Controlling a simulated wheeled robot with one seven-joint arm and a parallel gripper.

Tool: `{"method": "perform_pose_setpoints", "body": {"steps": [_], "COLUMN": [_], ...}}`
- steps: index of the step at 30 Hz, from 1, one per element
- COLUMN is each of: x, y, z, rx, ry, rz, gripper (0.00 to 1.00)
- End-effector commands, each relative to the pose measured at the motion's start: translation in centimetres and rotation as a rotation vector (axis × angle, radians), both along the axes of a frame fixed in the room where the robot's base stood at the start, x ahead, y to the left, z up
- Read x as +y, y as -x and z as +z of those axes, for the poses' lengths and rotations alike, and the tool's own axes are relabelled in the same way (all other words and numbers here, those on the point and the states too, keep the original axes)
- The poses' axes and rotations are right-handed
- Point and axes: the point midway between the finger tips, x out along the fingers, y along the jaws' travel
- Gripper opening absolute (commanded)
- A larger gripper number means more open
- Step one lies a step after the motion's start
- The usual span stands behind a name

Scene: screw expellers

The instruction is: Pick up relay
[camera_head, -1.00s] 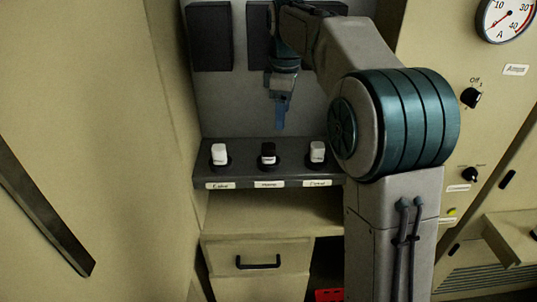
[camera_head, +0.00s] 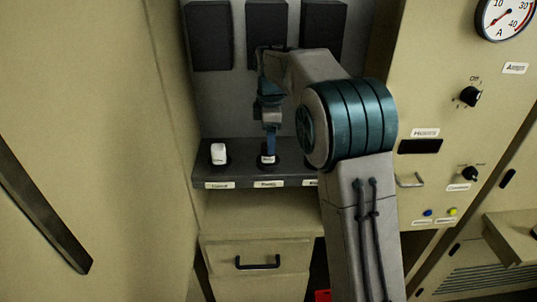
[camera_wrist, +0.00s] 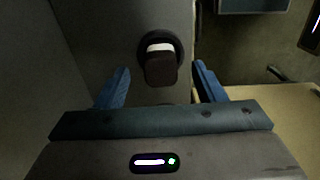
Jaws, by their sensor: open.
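A small dark relay with a white part (camera_head: 268,160) stands in a round black socket at the middle of the dark shelf. My gripper (camera_head: 270,150) is over it, pointing down. In the wrist view the same relay (camera_wrist: 161,68) shows a dark top and a white side, with the blue fingertips of my open gripper (camera_wrist: 162,78) spread to its left and right. Gaps show on both sides, so the fingers are apart from it. A white relay (camera_head: 218,153) stands upright in the left socket.
The dark shelf (camera_head: 208,175) has labels along its front edge. Black panels (camera_head: 209,36) hang on the wall above. Below is a drawer (camera_head: 258,262) with a handle. A control cabinet (camera_head: 430,90) with knobs and a gauge stands at the right. A beige wall is close at the left.

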Motion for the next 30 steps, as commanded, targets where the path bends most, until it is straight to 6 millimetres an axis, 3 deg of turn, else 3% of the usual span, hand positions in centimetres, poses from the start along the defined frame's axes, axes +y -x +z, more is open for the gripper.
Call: {"method": "perform_pose_setpoints", "body": {"steps": [9,17,18,23,30], "x": [0.7,0.7,0.7,0.7,0.7], "y": [0.1,0.1,0.1,0.1,0.1], "z": [-4.2,-4.7,-4.7,-4.7,-4.7], "rx": [0.003,0.001,0.001,0.001,0.001], "ry": [0.000,0.000,0.000,0.000,0.000], "rz": [0.001,0.001,0.000,0.000,0.000], "gripper": [0.63,0.63,0.60,0.15,0.13]}}
